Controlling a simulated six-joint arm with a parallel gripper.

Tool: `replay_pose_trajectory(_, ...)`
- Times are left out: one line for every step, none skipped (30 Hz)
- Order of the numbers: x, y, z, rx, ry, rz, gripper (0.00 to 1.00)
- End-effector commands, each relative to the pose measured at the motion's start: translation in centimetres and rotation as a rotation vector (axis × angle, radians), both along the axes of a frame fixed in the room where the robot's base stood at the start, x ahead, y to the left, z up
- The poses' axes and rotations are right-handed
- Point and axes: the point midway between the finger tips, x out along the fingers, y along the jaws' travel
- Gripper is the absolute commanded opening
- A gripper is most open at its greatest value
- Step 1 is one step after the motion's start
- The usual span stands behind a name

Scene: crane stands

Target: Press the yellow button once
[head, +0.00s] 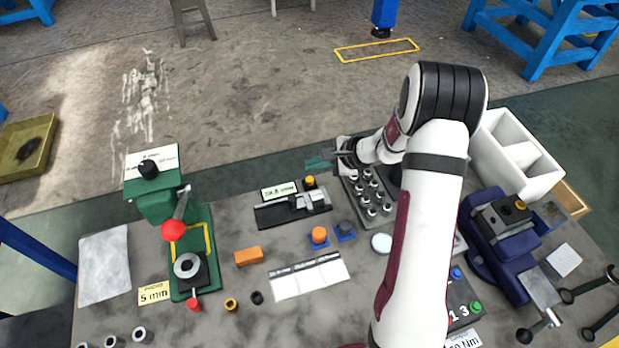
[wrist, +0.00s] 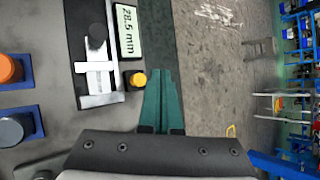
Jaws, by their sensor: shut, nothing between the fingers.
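A small yellow button (head: 310,182) stands at the right end of a caliper gauge (head: 290,208), next to the gauge's white display. It also shows in the wrist view (wrist: 139,78), just below the display that reads 28.5 mm. My gripper (head: 312,164) has green fingers that lie together, with nothing between them. In the head view the fingertips appear just above the button in the picture. In the wrist view the gripper fingers (wrist: 159,74) are just right of the button, with a narrow gap in the picture. I cannot tell their height above it.
A tray of metal pegs (head: 368,195) lies under my wrist. An orange knob (head: 319,236) on a blue base stands in front of the gauge. A green press (head: 190,240) is at the left, a blue vise (head: 492,243) at the right. Floor lies beyond the table edge.

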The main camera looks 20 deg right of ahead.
Motion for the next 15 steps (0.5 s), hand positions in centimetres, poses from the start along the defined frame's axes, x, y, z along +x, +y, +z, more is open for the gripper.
replay_pose_trajectory(0.0, 0.0, -0.6, 0.002, 0.002, 0.0, 0.0)
replay_pose_trajectory(0.0, 0.0, -0.9, 0.002, 0.002, 0.0, 0.0)
replay_pose_trajectory(0.0, 0.0, -1.3, 0.001, 0.001, 0.0, 0.0)
replay_pose_trajectory(0.0, 0.0, -1.6, 0.001, 0.001, 0.0, 0.0)
replay_pose_trajectory(0.0, 0.0, -1.8, 0.002, 0.001, -0.001, 0.0)
replay_pose_trajectory(0.0, 0.0, -2.0, 0.001, 0.0, 0.0, 0.0)
replay_pose_trajectory(0.0, 0.0, -2.1, 0.001, 0.0, 0.0, 0.0)
replay_pose_trajectory(0.0, 0.0, -2.2, 0.001, 0.0, 0.001, 0.0)
replay_pose_trajectory(0.0, 0.0, -2.3, 0.001, 0.0, 0.001, 0.0)
replay_pose_trajectory(0.0, 0.0, -2.3, 0.001, 0.0, 0.001, 0.0)
replay_pose_trajectory(0.0, 0.0, -2.4, 0.001, 0.0, 0.001, 0.0)
replay_pose_trajectory(0.0, 0.0, -2.4, 0.001, 0.0, 0.001, 0.0)
replay_pose_trajectory(0.0, 0.0, -2.4, 0.0, 0.0, 0.0, 0.0)
replay_pose_trajectory(0.0, 0.0, -2.4, 0.0, 0.0, 0.0, 0.0)
replay_pose_trajectory(0.0, 0.0, -2.3, 0.0, 0.0, 0.0, 0.0)
